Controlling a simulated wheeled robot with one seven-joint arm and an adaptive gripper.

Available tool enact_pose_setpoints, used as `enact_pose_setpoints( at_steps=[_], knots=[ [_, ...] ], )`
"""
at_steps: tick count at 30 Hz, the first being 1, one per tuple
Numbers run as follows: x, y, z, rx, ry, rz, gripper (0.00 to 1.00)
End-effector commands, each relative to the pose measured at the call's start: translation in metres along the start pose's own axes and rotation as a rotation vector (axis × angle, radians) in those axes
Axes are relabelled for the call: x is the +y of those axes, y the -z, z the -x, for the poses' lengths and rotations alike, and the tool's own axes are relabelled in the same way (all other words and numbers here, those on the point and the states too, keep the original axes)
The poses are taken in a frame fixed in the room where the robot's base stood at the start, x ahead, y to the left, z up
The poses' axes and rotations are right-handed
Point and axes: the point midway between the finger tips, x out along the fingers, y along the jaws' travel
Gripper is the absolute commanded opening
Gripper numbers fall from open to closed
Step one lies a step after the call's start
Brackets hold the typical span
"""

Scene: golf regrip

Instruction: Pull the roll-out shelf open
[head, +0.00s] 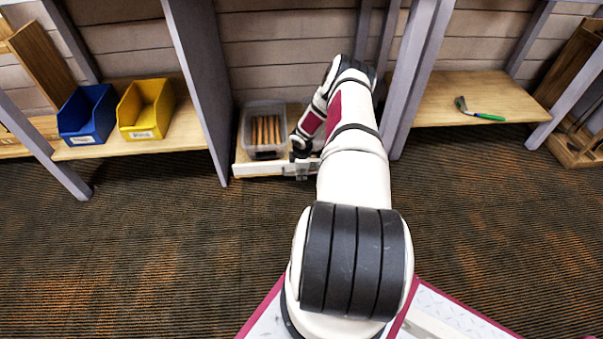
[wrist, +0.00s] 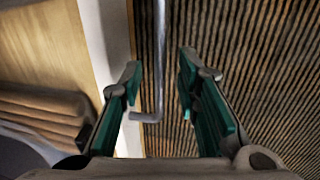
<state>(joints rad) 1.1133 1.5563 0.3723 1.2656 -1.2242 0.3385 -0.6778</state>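The roll-out shelf (head: 243,168) has a wooden top and a pale front edge, low in the middle bay in the head view. In the wrist view its pale front (wrist: 108,30) runs up the left side. A grey bar handle (wrist: 159,70) stands off that front and bends back to it at the near end. My gripper (wrist: 160,62) is open, with one green-padded finger on each side of the handle. Gaps show between the bar and both fingers. In the head view my gripper (head: 301,168) is at the shelf's front, and my arm hides the shelf's right part.
A clear bin (head: 250,133) of brown grips sits on the shelf. Blue (head: 88,114) and yellow (head: 146,109) bins stand on the left bench. A green-handled club piece (head: 482,116) lies on the right bench. Grey posts flank the bay; the carpet (head: 200,250) in front is clear.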

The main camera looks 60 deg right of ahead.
Motion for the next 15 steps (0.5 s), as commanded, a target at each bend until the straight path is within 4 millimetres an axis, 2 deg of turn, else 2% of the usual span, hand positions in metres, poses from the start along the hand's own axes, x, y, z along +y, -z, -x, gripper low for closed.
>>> enact_pose_setpoints(
  at_steps=[6, 10, 15],
  knots=[
    [-0.0001, -0.0001, 0.0001, 0.000, 0.000, 0.000, 0.30],
    [-0.0003, -0.0001, 0.0001, 0.000, 0.001, 0.000, 0.00],
    [-0.0003, -0.0002, 0.0001, 0.000, 0.001, 0.000, 0.00]
  ],
)
